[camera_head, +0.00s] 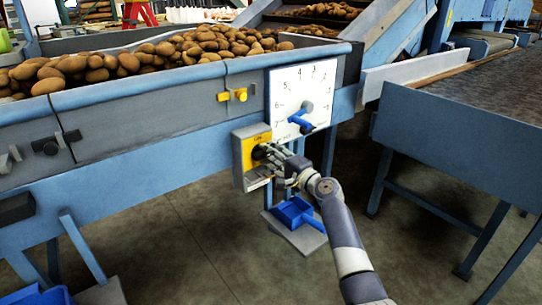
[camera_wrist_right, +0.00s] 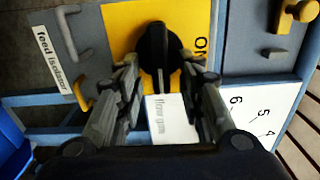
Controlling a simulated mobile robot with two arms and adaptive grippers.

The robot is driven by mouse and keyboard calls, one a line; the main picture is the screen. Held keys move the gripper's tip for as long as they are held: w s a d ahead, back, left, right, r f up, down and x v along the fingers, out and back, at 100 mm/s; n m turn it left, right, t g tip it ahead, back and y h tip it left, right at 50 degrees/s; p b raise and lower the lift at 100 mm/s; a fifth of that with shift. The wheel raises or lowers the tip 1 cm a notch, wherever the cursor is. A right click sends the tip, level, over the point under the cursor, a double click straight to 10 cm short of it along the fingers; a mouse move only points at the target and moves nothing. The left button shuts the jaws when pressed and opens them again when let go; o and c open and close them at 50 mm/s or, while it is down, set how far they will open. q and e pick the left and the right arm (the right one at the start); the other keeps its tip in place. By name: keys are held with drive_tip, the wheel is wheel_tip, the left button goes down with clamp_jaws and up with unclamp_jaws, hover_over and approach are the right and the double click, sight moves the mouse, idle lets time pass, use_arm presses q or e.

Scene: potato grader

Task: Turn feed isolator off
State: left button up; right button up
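The feed isolator is a yellow plate (camera_head: 247,150) on a grey box on the hopper's side. In the right wrist view its black rotary knob (camera_wrist_right: 158,48) sits on the yellow plate (camera_wrist_right: 120,30), with "ON" printed to the right. The knob's bar runs up and down in that picture. A tag (camera_wrist_right: 55,58) beside the plate reads "feed isolator". My right gripper (camera_head: 264,153) is at the isolator. In the wrist view its fingers (camera_wrist_right: 163,75) are apart, one on each side of the knob; contact is not clear. My left gripper is out of view.
A white numbered dial (camera_head: 318,82) with a blue pointer is just above right of the isolator. A small yellow fitting (camera_head: 240,95) is above it. Potatoes (camera_head: 205,45) fill the hopper. A blue scoop (camera_head: 295,212) lies on a grey ledge below. A conveyor (camera_head: 490,100) stands at right.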

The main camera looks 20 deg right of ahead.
drive_tip(key=v, duration=1.2)
idle(0.4)
